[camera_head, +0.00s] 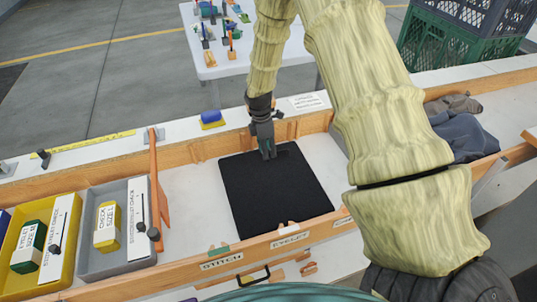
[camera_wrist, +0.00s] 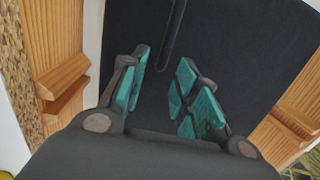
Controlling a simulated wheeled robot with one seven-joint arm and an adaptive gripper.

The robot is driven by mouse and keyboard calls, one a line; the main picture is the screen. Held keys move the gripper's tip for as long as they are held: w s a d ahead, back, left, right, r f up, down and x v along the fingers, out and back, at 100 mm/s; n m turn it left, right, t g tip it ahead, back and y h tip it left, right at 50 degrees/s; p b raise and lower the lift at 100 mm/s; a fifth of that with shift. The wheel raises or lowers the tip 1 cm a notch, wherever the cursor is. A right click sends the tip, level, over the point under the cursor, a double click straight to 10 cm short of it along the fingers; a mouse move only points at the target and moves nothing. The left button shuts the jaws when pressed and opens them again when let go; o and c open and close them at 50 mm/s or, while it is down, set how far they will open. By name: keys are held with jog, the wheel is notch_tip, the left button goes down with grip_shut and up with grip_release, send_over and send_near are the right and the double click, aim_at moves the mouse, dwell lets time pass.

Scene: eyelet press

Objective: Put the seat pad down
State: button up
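The black seat pad (camera_head: 275,190) lies flat, as far as I can see, in the middle bay of the wooden-edged bench tray, behind the "EYELET" label. It fills most of the wrist view (camera_wrist: 235,50). My gripper (camera_head: 267,153) points down over the pad's far edge. In the wrist view my gripper (camera_wrist: 166,60) has its teal-padded fingers apart, with a clear gap between them. A narrow dark raised strip (camera_wrist: 173,35) on the pad reaches into that gap, and I see neither finger pressed on it. Whether the fingertips touch the pad is not clear.
Wooden rails (camera_head: 225,145) border the bay. To the left are an orange tool (camera_head: 157,190), a grey bin (camera_head: 117,265) and a yellow bin (camera_head: 65,275). Dark cloth (camera_head: 465,135) lies to the right. White floor shows left of the pad.

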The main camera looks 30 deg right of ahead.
notch_tip(320, 180, up, 9)
jog(key=w+b, duration=0.1)
jog(key=shift+a, duration=0.35)
jog(key=shift+r, duration=0.1)
dwell(1.2)
